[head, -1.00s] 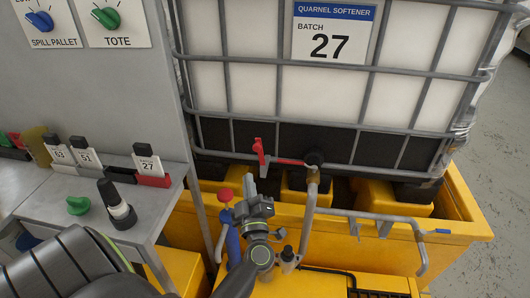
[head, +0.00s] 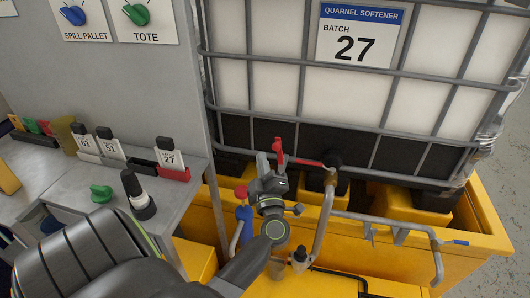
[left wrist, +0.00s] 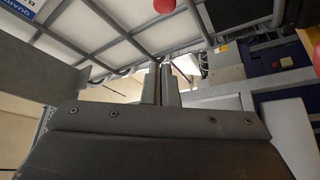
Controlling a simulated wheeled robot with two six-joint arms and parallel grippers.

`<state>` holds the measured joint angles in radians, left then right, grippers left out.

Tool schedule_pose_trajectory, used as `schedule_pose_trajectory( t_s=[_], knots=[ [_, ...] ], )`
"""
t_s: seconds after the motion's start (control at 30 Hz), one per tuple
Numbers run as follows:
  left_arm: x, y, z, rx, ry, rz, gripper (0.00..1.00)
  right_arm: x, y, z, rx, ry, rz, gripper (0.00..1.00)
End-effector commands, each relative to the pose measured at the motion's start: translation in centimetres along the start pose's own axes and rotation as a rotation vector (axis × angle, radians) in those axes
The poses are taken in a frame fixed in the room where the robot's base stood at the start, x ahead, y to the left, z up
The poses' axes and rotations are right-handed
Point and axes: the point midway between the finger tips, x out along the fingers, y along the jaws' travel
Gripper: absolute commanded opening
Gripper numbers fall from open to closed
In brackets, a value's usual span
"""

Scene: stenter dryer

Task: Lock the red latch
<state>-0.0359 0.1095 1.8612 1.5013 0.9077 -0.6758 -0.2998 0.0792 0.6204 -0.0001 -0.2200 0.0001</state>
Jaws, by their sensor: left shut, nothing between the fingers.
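The red latch (head: 279,152) is an upright red lever on the front of the tote cage in the head view. A thin red bar runs right from its lower end to the dark valve fitting (head: 331,159). My left gripper (head: 263,160) is shut and empty, its tips just left of the lever in the picture. I cannot tell whether they touch it. In the left wrist view the closed fingers (left wrist: 161,86) point toward grey cage bars. A red rounded part (left wrist: 164,5) shows at the top edge there. My right gripper is in neither view.
The white tote (head: 440,110) stands in a yellow spill pallet (head: 480,232). A pipe (head: 323,225) drops from the valve fitting. A grey side table (head: 75,190) holds batch tags and a black-and-white post.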

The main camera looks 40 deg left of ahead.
Motion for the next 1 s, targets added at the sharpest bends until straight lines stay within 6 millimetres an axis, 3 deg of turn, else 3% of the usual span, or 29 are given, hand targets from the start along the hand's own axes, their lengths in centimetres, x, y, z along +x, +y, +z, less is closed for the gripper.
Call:
schedule_pose_trajectory(
  t_s=[0.3,0.4,0.6,1.0],
  knots=[
    [6.7,0.3,-0.2,0.004,0.003,0.002,0.00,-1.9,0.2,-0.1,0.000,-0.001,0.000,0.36],
    [5.8,-0.1,1.7,-0.001,-0.002,-0.005,0.00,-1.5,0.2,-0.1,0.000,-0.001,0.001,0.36],
    [5.2,0.0,3.5,0.000,-0.001,-0.002,0.00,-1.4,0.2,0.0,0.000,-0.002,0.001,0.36],
    [5.0,0.0,3.8,0.000,0.000,0.000,0.00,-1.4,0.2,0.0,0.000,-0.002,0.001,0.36]
  ],
)
